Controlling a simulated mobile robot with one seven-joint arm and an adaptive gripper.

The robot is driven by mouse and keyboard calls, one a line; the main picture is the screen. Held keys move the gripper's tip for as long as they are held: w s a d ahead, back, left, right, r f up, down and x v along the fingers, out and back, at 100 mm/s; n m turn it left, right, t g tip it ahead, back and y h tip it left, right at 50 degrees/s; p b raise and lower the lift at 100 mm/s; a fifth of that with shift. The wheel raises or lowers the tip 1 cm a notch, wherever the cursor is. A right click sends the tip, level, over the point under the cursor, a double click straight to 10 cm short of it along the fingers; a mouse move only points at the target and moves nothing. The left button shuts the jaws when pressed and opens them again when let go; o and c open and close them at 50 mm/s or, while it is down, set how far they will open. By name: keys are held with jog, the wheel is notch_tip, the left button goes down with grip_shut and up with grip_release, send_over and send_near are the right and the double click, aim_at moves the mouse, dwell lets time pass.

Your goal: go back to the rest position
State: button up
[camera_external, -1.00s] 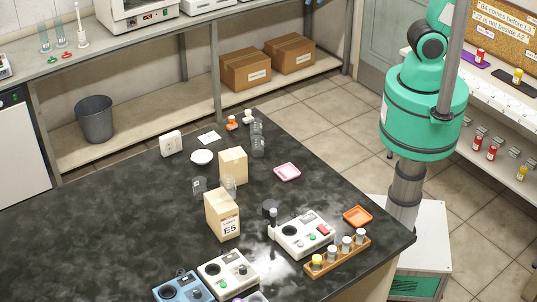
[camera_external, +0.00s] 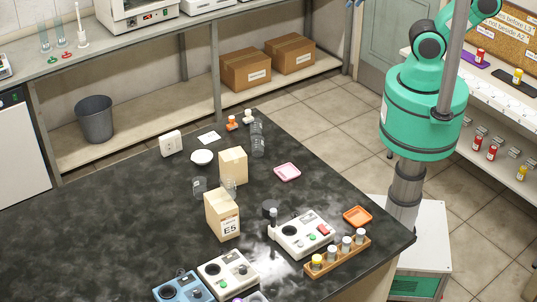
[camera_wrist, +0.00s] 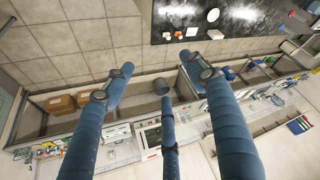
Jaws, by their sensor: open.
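My gripper (camera_wrist: 157,62) shows in the wrist view as blue fingers spread wide apart. Nothing is between them, and they touch nothing. In the external view the gripper is outside the picture. My green arm (camera_external: 425,95) stands at the right, beyond the bench edge, with its upper part bent and running out at the top right. The black bench (camera_external: 95,225) is clear of my arm; it also shows at the top right of the wrist view (camera_wrist: 225,24).
The bench holds a box marked E5 (camera_external: 222,215), a second tan box (camera_external: 233,167), a vial rack (camera_external: 338,258), white stirrer devices (camera_external: 303,235) and glassware. A shelf (camera_external: 485,80) with bottles stands right of my arm. Cardboard boxes (camera_external: 245,72) and a grey bin (camera_external: 94,120) are behind.

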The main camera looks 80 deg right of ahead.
notch_tip(320, 180, down, 15)
jog(key=b, duration=1.5)
dwell(0.7)
jog(key=shift+o, duration=0.7)
jog(key=shift+w+r, duration=0.1)
jog(key=shift+r, duration=0.05)
